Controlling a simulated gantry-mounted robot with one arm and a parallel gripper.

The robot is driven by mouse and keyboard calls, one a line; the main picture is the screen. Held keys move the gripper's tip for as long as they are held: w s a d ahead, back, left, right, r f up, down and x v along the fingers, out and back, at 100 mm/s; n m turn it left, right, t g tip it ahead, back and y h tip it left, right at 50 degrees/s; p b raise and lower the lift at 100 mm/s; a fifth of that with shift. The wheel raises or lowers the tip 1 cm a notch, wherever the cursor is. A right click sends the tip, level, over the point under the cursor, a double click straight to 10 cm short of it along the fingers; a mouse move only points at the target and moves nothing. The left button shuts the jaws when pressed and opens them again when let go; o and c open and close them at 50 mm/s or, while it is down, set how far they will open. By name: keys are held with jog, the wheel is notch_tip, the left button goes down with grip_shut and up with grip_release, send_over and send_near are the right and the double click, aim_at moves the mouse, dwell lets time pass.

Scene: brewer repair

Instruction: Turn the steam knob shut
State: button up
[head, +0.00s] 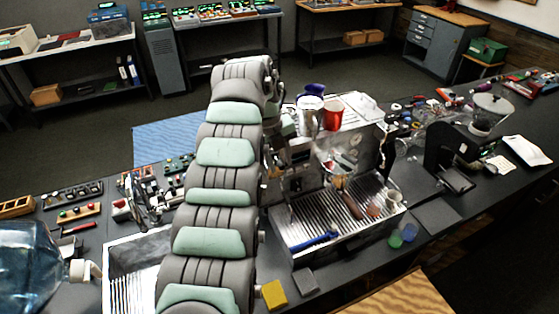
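The brewer (362,150) is a shiny metal espresso machine on the dark bench, right of my arm. Its slatted drip tray (300,222) faces the front. I cannot pick out the steam knob; it is too small or hidden. My arm rises through the middle of the view and bends over at the top. Its far end (282,122) comes down beside the brewer's upper left side. The fingers of my gripper cannot be made out there, so its opening and any contact with the brewer are unclear.
A red cup (333,114) and a metal pitcher (309,115) stand on top of the brewer. A blue-handled tool (314,242) lies on the drip tray. A black grinder (450,150) stands to the right. A metal sink (133,262) and a water jug (28,265) are left.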

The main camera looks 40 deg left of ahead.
jog(key=shift+s+r, duration=0.1)
jog(key=shift+r, duration=0.75)
notch_tip(320, 180, up, 9)
jog(key=s+p, duration=0.1)
jog(key=p, duration=0.3)
jog(key=shift+s+a, duration=0.35)
jog(key=shift+s, duration=0.05)
